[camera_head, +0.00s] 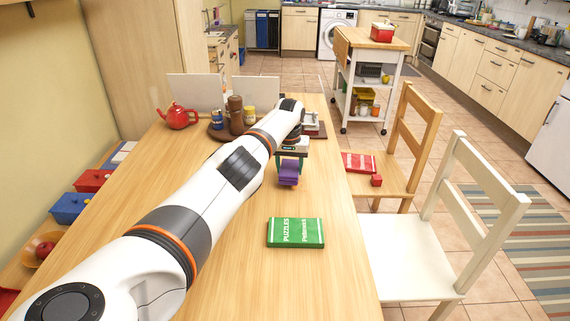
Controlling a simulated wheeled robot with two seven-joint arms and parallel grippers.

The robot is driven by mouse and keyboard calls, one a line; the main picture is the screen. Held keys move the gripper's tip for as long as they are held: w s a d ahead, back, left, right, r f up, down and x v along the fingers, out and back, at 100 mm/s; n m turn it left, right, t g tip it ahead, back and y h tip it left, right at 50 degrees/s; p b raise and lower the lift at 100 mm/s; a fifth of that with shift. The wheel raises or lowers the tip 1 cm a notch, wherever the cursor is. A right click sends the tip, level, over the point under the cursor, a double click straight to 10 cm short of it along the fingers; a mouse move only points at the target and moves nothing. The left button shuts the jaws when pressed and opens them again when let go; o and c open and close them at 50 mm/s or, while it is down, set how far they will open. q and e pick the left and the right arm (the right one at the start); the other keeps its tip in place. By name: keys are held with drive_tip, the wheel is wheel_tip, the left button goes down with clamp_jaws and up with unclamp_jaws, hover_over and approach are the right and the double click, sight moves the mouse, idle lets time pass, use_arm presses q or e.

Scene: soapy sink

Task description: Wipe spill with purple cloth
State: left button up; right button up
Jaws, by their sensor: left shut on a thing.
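The purple cloth (289,174) hangs bunched below my left gripper (290,160), over the far half of the wooden table (220,285). The gripper is shut on the cloth. I cannot tell whether the cloth touches the tabletop. My left arm comes in from the lower left and covers part of the table, and I see no spill on the part that shows. My right gripper is not in view.
A green puzzle book (296,233) lies on the table nearer me. A red teapot (178,116) and a round tray (215,134) with a pepper mill and jars stand at the far end. A wooden chair (408,130) and a white chair (455,215) stand along the right edge.

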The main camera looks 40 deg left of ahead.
use_arm(q)
drive_tip(key=shift+f, duration=0.6)
drive_tip(key=r+p, duration=0.1)
drive_tip(key=d+r+p, duration=0.2)
drive_tip(key=r+p, duration=0.1)
drive_tip(key=shift+w, duration=0.4)
drive_tip(key=shift+r+p, duration=0.3)
drive_tip(key=shift+s+a, duration=0.2)
drive_tip(key=shift+a, duration=0.15)
drive_tip(key=shift+w+d+r+p, duration=0.1)
drive_tip(key=shift+d+r+p, duration=0.1)
drive_tip(key=shift+p, duration=0.1)
wheel_tip(320, 180, up, 3)
drive_tip(key=p, duration=0.3)
drive_tip(key=shift+a, duration=0.1)
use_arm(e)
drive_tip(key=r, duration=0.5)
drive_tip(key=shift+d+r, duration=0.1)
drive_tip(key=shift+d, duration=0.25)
use_arm(q)
drive_tip(key=shift+f, duration=0.1)
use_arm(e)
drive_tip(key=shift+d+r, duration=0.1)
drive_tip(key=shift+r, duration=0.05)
